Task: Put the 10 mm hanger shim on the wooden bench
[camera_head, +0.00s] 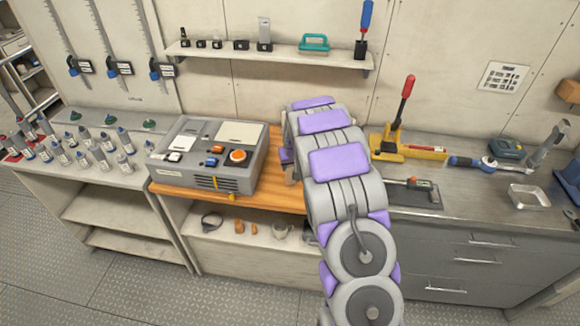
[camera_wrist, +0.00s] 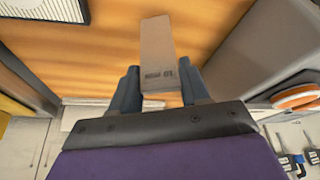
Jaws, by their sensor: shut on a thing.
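My gripper (camera_wrist: 158,80) is shut on a flat grey-beige shim (camera_wrist: 158,42) in the wrist view. The shim has small dark print near the fingers, too small to read surely, and its far end sticks out beyond them. The wooden bench (camera_wrist: 105,55) fills the view behind the shim; I cannot tell whether the shim touches it. In the head view the orange-brown bench top (camera_head: 277,190) lies between the left counter and the grey right counter. My own arm reaches over it and hides the gripper and the shim there.
A grey control box (camera_head: 240,184) with an orange knob stands on the bench's left part. A yellow tool with a red handle (camera_head: 400,115) stands right of my arm. A wall shelf (camera_head: 270,54) with small items hangs behind. Bottles crowd the left counter (camera_head: 65,176).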

